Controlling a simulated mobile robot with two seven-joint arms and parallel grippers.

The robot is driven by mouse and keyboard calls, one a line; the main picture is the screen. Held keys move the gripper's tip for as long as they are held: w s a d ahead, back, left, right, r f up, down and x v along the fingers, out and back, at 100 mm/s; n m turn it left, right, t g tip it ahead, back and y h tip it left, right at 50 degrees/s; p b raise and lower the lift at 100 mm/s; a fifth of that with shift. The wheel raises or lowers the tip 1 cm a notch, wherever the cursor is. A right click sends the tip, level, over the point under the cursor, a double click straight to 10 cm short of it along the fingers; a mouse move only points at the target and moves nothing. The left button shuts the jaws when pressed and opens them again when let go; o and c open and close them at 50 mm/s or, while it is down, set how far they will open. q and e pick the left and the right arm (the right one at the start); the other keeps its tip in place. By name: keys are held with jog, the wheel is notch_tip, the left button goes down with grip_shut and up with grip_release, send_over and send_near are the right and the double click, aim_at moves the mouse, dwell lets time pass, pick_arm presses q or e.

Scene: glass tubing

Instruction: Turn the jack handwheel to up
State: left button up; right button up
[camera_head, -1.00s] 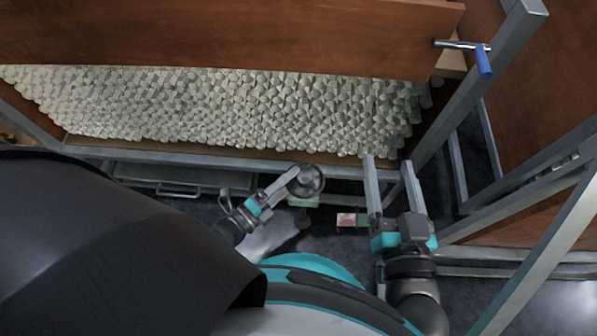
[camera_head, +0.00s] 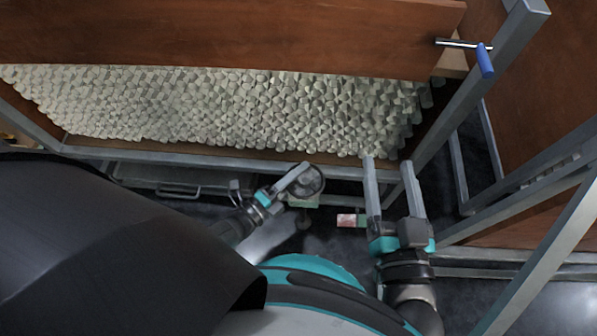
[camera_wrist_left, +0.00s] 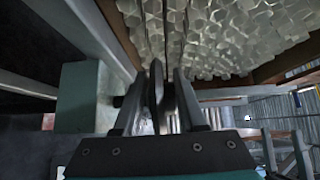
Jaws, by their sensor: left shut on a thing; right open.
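The dark round handwheel (camera_head: 318,187) sits just below the front rail of the glass bin in the head view. My left gripper (camera_head: 300,173) is shut on its rim. In the left wrist view the wheel (camera_wrist_left: 156,86) shows edge-on as a thin dark disc between the fingers of my left gripper (camera_wrist_left: 168,80). A pale green part (camera_head: 303,202) shows just under the wheel; the rest of the jack is mostly hidden. My right gripper (camera_head: 387,162) is open and empty, its fingers pointing at the rail, to the right of the wheel.
A wooden bin with many glass tubes (camera_head: 230,110) fills the back. Its grey metal rail (camera_head: 200,158) runs above the wheel. A red-and-white block (camera_head: 347,220) lies between wheel and right gripper. Frame bars (camera_head: 540,220) stand right.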

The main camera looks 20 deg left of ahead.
pick_arm(q)
grip_shut()
jog(key=shift+s+n+t+y, duration=0.15)
jog(key=shift+n+t+y, duration=0.25)
jog(key=shift+n+y, duration=0.45)
jog(key=o, duration=0.8)
grip_release()
